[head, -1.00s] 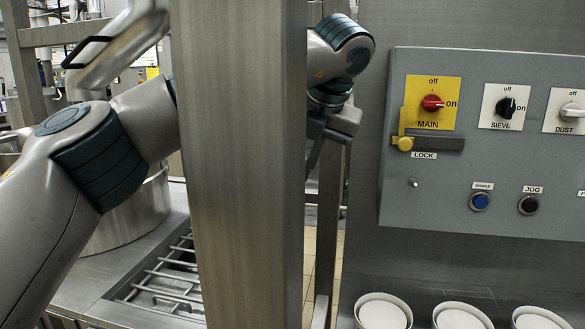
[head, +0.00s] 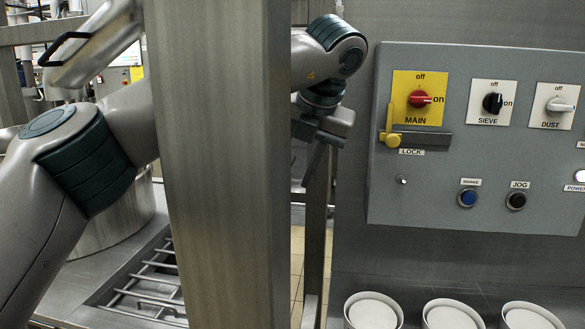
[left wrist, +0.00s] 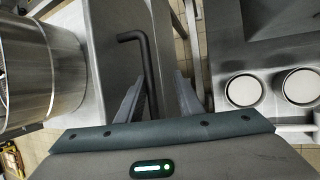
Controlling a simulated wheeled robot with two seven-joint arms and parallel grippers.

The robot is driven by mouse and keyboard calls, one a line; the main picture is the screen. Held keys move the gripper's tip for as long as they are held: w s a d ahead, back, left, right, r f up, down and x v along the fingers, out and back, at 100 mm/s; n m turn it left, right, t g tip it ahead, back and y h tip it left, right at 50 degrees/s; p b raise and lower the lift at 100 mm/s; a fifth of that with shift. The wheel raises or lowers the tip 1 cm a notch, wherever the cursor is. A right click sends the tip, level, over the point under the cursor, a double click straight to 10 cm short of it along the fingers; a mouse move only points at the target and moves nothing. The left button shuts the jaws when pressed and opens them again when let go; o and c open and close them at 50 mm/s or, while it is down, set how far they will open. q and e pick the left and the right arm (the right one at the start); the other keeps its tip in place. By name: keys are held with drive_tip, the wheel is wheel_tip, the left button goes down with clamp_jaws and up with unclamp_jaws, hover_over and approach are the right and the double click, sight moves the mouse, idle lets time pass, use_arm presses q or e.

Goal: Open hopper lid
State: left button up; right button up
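My left arm comes in from the left and passes behind a steel post. My left gripper (head: 314,160) shows just right of that post, pointing down, partly hidden by it. In the left wrist view its two fingers (left wrist: 160,78) are apart, with a black bent bar (left wrist: 147,62) seen between or beyond them. I cannot tell whether the bar touches a finger or is the lid's handle. At the upper left a tilted grey metal part (head: 100,42), perhaps the hopper lid, carries a black loop handle (head: 62,47). My right gripper is not in view.
The steel post (head: 215,170) blocks the middle. A control panel (head: 470,220) with switches is at the right, above several white bowls (head: 372,311). A steel drum (head: 110,228) stands behind my arm, beside a metal grate (head: 150,285).

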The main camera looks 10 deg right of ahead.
use_arm(q)
drive_tip(key=shift+d+r, duration=0.1)
drive_tip(key=shift+d, duration=0.05)
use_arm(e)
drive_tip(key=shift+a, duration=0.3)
